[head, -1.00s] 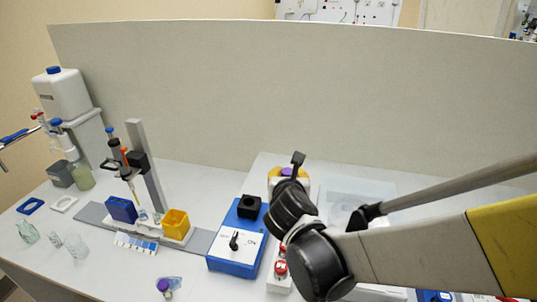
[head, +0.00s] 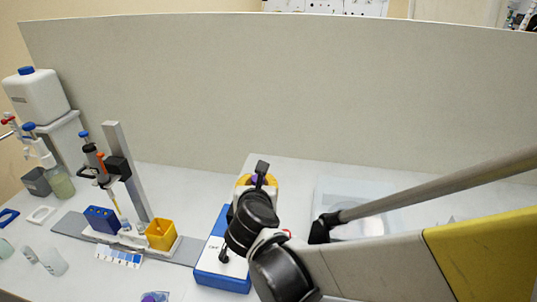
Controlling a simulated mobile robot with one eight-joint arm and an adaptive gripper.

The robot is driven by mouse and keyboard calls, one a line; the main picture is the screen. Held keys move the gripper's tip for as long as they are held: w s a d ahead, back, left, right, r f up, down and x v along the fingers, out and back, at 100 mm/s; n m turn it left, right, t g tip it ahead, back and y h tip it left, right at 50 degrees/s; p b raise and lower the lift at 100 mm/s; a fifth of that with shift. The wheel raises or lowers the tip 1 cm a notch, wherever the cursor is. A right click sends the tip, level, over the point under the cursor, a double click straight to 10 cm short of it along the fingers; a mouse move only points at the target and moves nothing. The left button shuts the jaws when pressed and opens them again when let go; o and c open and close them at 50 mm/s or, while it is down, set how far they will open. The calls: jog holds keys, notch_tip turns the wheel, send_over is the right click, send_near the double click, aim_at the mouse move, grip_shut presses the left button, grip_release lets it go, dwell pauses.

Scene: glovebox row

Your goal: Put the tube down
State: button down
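My arm reaches in from the right, and its black end joint (head: 250,222) hangs over the bench at the middle. The fingers of my gripper cannot be made out, and whatever they may hold is hidden. A yellow item with a purple top (head: 257,181) shows partly behind the arm end. I cannot tell whether it is a tube in a holder. Another purple-capped item (head: 151,297) is cut off by the bottom edge.
A blue and white device (head: 221,263) stands just left of my arm. Further left are a yellow box (head: 161,234), a blue rack (head: 102,219) and a pipette stand (head: 127,170). A clear tray (head: 340,195) lies behind my arm. A tall grey panel (head: 260,85) closes the back.

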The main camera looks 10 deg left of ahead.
jog(key=shift+a+f+b, duration=0.6)
jog(key=shift+a+f, duration=0.35)
jog(key=shift+f, duration=0.3)
jog(key=shift+a+f+b, duration=0.6)
jog(key=shift+a+f, duration=0.3)
jog(key=shift+f, duration=0.3)
jog(key=shift+a+f+b, duration=0.6)
jog(key=shift+a+f, duration=0.35)
jog(key=shift+f, duration=0.3)
jog(key=shift+f+b, duration=0.3)
jog(key=c, duration=1.2)
grip_release()
jog(key=shift+r, duration=0.1)
jog(key=shift+o, duration=0.2)
jog(key=shift+r, duration=0.1)
